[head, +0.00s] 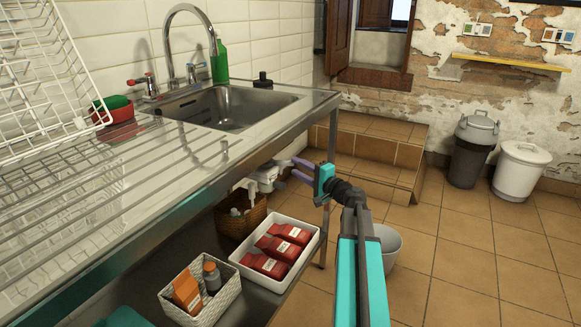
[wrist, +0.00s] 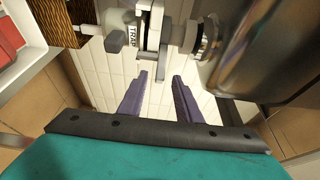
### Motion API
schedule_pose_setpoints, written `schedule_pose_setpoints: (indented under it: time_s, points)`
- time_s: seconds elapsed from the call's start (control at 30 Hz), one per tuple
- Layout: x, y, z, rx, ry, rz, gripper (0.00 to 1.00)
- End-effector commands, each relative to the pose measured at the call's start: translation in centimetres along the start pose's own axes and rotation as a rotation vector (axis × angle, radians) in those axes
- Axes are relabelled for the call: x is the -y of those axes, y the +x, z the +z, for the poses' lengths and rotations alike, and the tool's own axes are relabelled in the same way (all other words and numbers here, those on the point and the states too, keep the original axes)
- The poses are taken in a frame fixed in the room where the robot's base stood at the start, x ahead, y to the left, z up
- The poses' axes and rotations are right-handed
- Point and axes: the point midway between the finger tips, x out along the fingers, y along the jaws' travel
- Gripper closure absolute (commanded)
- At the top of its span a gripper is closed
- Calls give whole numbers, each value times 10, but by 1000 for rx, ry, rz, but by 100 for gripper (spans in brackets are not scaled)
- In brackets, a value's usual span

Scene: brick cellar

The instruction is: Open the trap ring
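The trap (wrist: 131,32) is a pale fitting marked "TRAP", with grey lugs or levers, at the top middle of the wrist view. A light ring-like disc (wrist: 154,28) stands beside the label; I cannot tell for sure that it is the trap ring. In the head view the pale trap fitting (head: 267,176) hangs under the sink counter, partly hidden by the counter edge. My gripper (wrist: 159,77) has its two purple fingers apart, with nothing between them, and points at the fitting from just short of it. It also shows in the head view (head: 293,166).
A shiny metal body (wrist: 265,45) fills the right of the wrist view, close to the right finger. A wicker basket (head: 241,218), a white tray of red packets (head: 240,257) and a white basket (head: 205,313) stand below the counter (head: 215,165). A bucket (head: 388,244) is near my arm.

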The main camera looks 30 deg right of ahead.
Motion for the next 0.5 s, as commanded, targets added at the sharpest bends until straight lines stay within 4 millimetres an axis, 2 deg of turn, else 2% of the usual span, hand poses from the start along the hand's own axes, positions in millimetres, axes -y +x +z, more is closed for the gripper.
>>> schedule_pose_setpoints:
  time_s: [0.03, 0.2, 0.5]
  points:
    - [-1, 9, -1, 2, -1, 0, 69]
    - [-1, 29, -1, 1, -1, -1, 69]
    - [0, 46, 0, 0, 1, -1, 69]
